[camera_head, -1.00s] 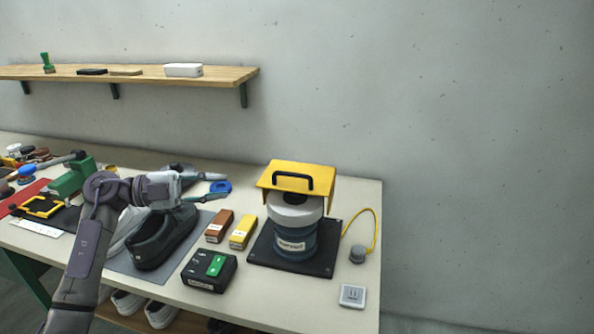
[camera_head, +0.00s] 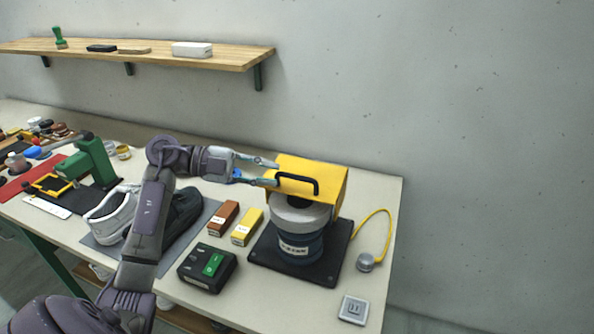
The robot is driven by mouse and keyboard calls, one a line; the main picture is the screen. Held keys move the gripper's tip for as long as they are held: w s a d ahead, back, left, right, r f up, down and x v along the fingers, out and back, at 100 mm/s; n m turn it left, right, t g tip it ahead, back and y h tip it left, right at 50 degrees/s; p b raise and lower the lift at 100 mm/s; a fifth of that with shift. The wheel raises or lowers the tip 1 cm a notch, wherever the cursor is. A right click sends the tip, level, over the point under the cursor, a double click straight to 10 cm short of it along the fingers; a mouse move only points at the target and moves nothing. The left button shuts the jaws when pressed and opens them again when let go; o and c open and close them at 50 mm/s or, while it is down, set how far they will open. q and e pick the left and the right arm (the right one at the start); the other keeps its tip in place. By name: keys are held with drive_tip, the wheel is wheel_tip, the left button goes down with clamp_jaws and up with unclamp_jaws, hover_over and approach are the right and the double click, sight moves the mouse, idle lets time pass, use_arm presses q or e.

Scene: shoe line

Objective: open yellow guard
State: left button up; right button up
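The yellow guard (camera_head: 322,173) sits over the top of a blue-grey round machine (camera_head: 300,246) on a black base plate. Its black handle (camera_head: 298,178) faces the front. The guard covers the back of the machine's white top ring. My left gripper (camera_head: 273,173) comes in from the left, its two fingers spread apart at the guard's left edge, near the left end of the handle. Nothing shows between the fingers. I cannot tell whether a fingertip touches the guard. My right gripper is not in view.
A black box with a green switch (camera_head: 213,264), a brown box (camera_head: 224,218) and a yellow box (camera_head: 247,227) stand left of the machine. A yellow cable with a grey knob (camera_head: 366,262) and a white switch plate (camera_head: 353,309) lie to the right. Shoes (camera_head: 110,214) are under my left arm.

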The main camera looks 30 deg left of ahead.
sight(290, 176)
use_arm(q)
drive_tip(key=p+x, duration=0.1)
drive_tip(key=x, duration=0.4)
drive_tip(key=shift+w+d, duration=0.25)
drive_tip(key=shift+w, duration=0.05)
drive_tip(key=shift+w+d+f+p, duration=0.2)
drive_tip(key=shift+d+p, duration=0.1)
drive_tip(key=shift+d, duration=0.05)
clamp_jaws()
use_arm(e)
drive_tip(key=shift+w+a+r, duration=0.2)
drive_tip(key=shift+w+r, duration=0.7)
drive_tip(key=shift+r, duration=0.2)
